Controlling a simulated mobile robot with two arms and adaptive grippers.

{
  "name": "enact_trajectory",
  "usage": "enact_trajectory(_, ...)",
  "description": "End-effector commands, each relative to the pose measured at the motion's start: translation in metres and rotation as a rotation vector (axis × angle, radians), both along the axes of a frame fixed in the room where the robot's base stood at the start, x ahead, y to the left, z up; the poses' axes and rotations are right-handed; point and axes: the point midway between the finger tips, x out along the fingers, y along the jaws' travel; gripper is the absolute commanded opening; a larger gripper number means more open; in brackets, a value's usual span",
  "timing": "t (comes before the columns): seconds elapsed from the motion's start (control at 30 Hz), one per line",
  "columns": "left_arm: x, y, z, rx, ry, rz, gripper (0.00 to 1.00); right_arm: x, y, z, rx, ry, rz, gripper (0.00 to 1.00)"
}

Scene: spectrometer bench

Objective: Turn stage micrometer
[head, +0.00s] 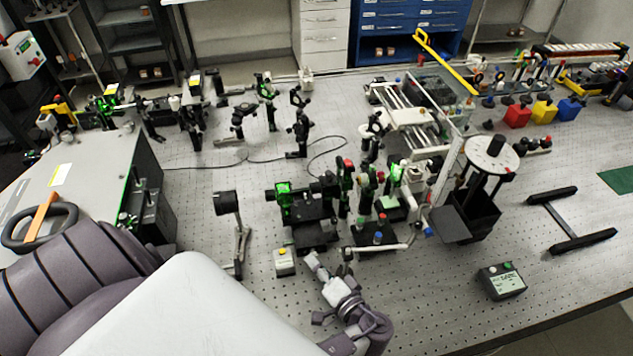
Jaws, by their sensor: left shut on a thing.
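My left arm comes in from the lower left, and my left gripper (328,270) sits at the front of the optical bench's crowded middle. Its fingers are shut at the near side of a black stage assembly (312,208), which carries a green-lit part. What they grip is small and mostly hidden by the fingers, by its place the stage micrometer; its scale cannot be read. My right gripper is not in view.
A handheld controller (501,281) lies to the right. The perforated tabletop (430,290) is clear between controller and gripper.

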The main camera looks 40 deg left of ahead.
Motion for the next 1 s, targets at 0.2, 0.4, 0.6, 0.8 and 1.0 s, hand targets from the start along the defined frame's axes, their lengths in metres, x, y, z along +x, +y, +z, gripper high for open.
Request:
enact_trajectory(0.2,0.0016,0.0003,-0.0003,0.085,0.094,-0.002,0.0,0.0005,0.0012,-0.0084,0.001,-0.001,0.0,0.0)
enact_trajectory(0.4,0.0018,0.0002,0.0008,0.132,0.146,-0.002,0.0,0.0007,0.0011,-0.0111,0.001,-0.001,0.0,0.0)
enact_trajectory(0.6,0.0019,0.0003,0.0015,0.147,0.165,-0.002,0.0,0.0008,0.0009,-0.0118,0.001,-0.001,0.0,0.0)
enact_trajectory(0.8,0.002,0.0003,0.0018,0.149,0.166,-0.002,0.0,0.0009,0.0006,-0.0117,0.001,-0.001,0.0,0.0)
enact_trajectory(1.0,0.0021,0.0003,0.0018,0.149,0.166,-0.002,0.29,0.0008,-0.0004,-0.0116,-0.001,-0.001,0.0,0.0)
